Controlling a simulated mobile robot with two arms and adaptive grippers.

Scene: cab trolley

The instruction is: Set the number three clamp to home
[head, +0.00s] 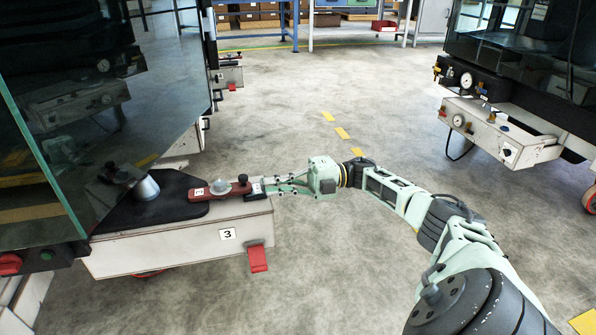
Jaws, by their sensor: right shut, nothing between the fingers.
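The number three clamp (222,189) is a red-brown bar with a clear round dome and a dark knob, lying on a black plate on top of the white box labelled 3 (227,234). A silver cone-shaped post (146,188) stands on the black plate to its left. My right gripper (266,187) comes in from the right and is shut at the clamp's right end, with its fingertips by the dark knob end. I cannot tell whether they touch it. My left gripper is not in view.
A large glass panel (110,130) rises at the left beside the box. A red pedal (258,258) hangs from the box's front. Another trolley with gauges (490,125) stands at the right. Open concrete floor with yellow dashes lies between. Shelving with a red bin (385,26) stands at the back.

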